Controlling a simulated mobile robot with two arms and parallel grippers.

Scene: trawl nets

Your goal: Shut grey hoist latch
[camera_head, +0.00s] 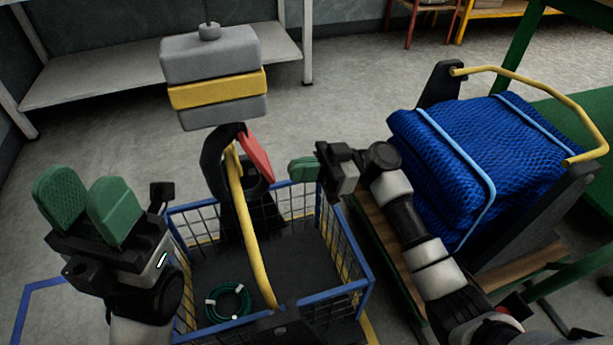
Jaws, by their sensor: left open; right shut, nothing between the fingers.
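The grey hoist (210,57), a grey block with a yellow band, hangs at upper centre-left. A black hook (212,165) hangs below it. A red latch (257,156) slants down and right from the hook's top; I cannot tell whether its lower end meets the hook tip. A yellow bar (247,225) runs up to the hook's opening. My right gripper (303,168) is shut and empty, its green fingers pointing left, a little right of the latch and apart from it in the picture. My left gripper (87,195) is open and empty, left of the hook, green fingers up.
A blue wire basket (350,287) stands below the hook, with a coil of green rope (228,301) inside. A cart with a yellow handle (536,82) carries a bundled blue net (480,160) at right. A grey shelf (110,78) stands behind. Floor between is open.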

